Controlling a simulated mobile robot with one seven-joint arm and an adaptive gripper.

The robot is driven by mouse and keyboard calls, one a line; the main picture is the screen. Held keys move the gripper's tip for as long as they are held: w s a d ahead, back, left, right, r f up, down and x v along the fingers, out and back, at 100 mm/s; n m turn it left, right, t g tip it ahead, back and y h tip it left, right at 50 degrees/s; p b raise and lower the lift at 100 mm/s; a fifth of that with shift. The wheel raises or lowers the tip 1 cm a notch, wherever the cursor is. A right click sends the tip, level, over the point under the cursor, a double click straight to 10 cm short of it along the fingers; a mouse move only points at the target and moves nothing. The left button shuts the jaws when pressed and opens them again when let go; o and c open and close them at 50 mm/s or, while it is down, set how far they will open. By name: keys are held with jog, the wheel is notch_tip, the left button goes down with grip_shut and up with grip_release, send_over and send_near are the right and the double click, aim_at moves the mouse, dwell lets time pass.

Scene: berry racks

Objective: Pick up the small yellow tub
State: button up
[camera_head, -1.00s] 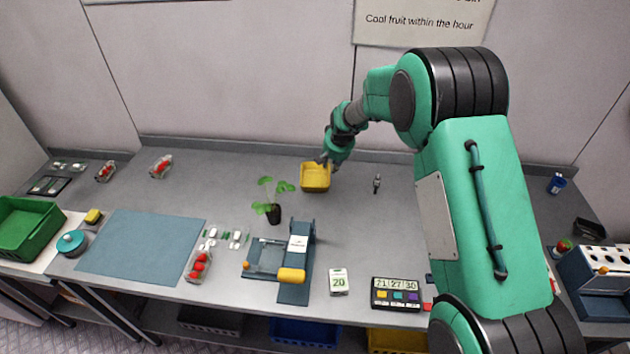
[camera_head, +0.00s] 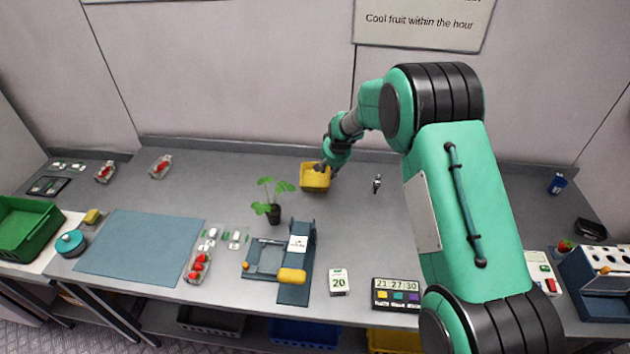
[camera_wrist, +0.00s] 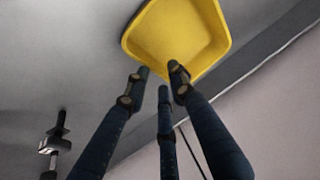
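The small yellow tub (camera_head: 314,183) stands on the grey worktop near the back wall, right of the potted plant. My gripper (camera_head: 322,166) is at the tub's back right side, partly over its opening. In the wrist view the tub (camera_wrist: 175,30) fills the top middle and looks empty. My three dark gripper fingers (camera_wrist: 160,76) reach up to its near rim, with their tips apart. One fingertip overlaps the tub's inside in the picture. The gripper looks open, and I cannot tell whether any finger touches the tub.
The potted plant (camera_head: 273,211) stands left of the tub. A small dark clamp-like item (camera_head: 377,184) lies to its right and shows in the wrist view (camera_wrist: 55,143). A blue-grey press-like device (camera_head: 300,262) is in front. The worktop around the tub is mostly clear.

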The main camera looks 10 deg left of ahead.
aim_at(315, 178)
jog(key=shift+x, duration=1.85)
jog(key=shift+f+b, duration=0.15)
jog(key=shift+b, duration=0.2)
grip_shut()
